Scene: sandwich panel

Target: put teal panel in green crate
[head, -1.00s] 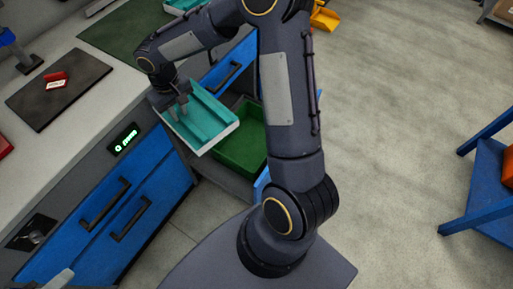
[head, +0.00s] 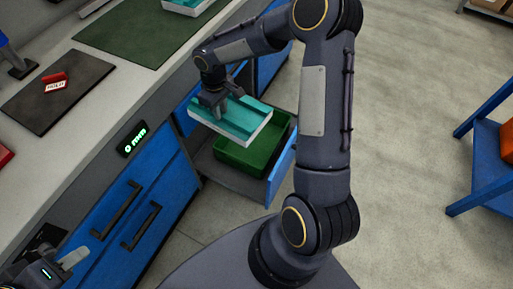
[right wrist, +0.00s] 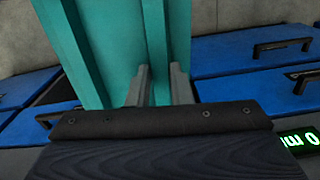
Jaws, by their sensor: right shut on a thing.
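The teal panel (head: 246,120), teal on top with a pale edge, hangs in my right gripper (head: 213,108) in the head view. It is above and partly over the green crate (head: 240,163), which sits in an open drawer; part of the crate is hidden behind the panel. In the right wrist view, the fingers of my right gripper (right wrist: 158,88) are shut on a raised rib of the teal panel (right wrist: 115,45). My left gripper (head: 58,268) shows only partly at the lower left corner of the head view; its jaw opening is unclear.
The open drawer (head: 283,175) has a blue front. A worktop (head: 120,88) runs along the left with a green mat (head: 150,30), a dark mat (head: 50,90) with a red tag, and another teal piece (head: 190,4). A blue stand (head: 475,175) is at right.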

